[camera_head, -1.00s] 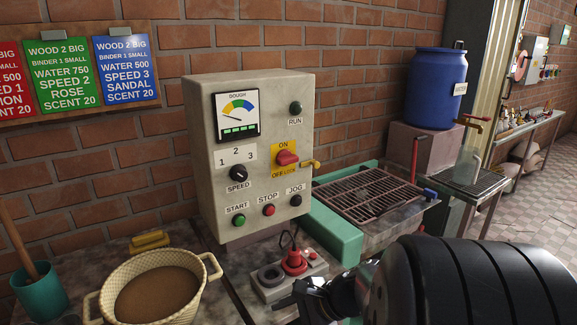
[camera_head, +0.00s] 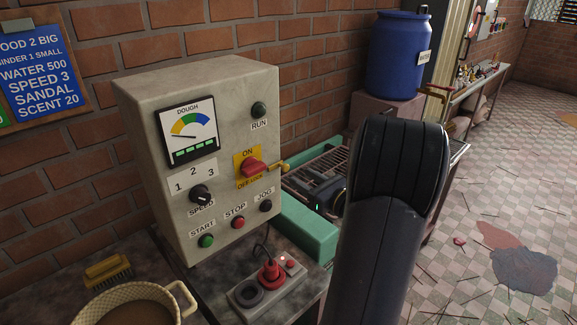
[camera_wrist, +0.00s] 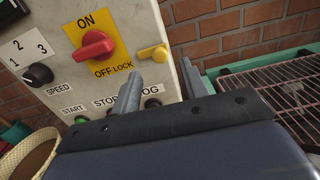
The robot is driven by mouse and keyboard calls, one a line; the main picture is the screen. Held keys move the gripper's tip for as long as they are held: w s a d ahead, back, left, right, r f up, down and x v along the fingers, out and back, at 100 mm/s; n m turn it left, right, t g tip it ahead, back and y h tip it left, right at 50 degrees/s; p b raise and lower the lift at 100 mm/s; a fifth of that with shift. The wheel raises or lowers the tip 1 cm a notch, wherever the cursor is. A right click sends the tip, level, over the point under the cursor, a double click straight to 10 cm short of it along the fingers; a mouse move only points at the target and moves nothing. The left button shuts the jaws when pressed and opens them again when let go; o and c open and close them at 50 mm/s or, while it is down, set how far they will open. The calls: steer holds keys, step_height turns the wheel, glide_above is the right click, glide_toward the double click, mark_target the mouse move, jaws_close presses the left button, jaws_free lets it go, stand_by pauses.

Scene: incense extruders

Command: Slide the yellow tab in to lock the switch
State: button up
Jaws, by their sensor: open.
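The switch is a red rotary knob (camera_head: 252,167) on a yellow plate marked ON and OFF LOCK, on the grey control box (camera_head: 150,100); it also shows in the wrist view (camera_wrist: 92,46). The yellow tab (camera_head: 273,167) sticks out to the right of the knob at the box's edge. In the wrist view the tab (camera_wrist: 153,53) is just beyond my gripper (camera_wrist: 163,82). My gripper is open and empty, its two fingers apart, pointing toward the tab; I see no contact.
A green-framed rack with a metal grille (camera_wrist: 275,85) stands right of the box. A small base with a red plug (camera_head: 270,273), a woven basket (camera_head: 135,305) and a brush (camera_head: 108,269) are below. A blue barrel (camera_head: 397,55) stands behind.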

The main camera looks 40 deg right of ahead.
mark_target(287, 168)
steer(key=w, duration=0.4)
steer(key=w+a+p, duration=0.1)
steer(key=w, duration=0.1)
steer(key=shift+w, duration=0.1)
jaws_close()
stand_by(0.3)
